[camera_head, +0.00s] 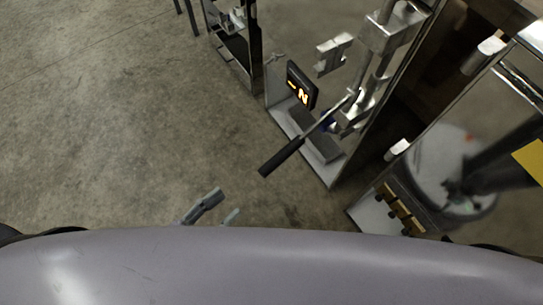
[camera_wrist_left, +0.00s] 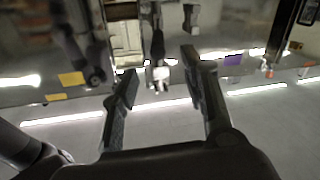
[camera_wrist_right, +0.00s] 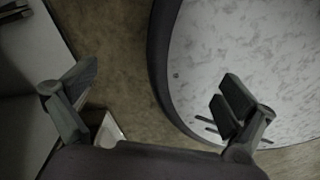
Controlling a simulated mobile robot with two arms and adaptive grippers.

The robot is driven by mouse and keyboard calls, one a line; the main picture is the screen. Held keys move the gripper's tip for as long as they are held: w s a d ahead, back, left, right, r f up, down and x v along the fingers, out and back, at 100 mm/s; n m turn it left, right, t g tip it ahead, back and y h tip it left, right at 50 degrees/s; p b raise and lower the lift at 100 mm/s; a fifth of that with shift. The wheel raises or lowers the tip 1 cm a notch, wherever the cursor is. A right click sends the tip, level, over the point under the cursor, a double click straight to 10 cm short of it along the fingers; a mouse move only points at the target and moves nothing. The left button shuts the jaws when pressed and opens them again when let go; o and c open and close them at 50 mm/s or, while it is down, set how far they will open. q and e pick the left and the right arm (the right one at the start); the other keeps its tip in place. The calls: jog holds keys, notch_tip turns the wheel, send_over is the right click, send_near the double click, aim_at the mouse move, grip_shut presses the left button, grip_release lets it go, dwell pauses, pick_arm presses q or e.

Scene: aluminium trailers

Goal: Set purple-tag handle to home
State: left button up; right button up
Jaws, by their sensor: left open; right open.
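A lever handle with a black grip (camera_head: 282,157) and a metal rod sticks out from a metal mechanism in the head view. A small dark-blue or purple patch (camera_head: 326,122) shows by the rod's base; I cannot tell if it is the tag. A purple tag (camera_wrist_left: 233,60) shows on a shiny panel in the left wrist view. My left gripper (camera_head: 221,205) is open and empty, below and left of the black grip, apart from it. Its open fingers (camera_wrist_left: 160,68) also show in the left wrist view. My right gripper (camera_wrist_right: 158,85) is open and empty in the right wrist view; the head view does not show it.
A dark display (camera_head: 301,86) with orange marks stands beside the lever. Metal posts and brackets (camera_head: 385,30) rise behind it. A shiny panel with brass-coloured blocks (camera_head: 398,208) stands at the right. The concrete floor (camera_head: 130,120) at the left is clear.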

aim_at(281, 158)
pick_arm(q)
jog(key=x, duration=0.6)
jog(key=r+p+x, duration=0.1)
jog(key=x, duration=1)
jog(key=shift+w+d+r, duration=0.1)
jog(key=shift+d+r, duration=0.05)
jog(key=shift+d, duration=0.25)
grip_shut()
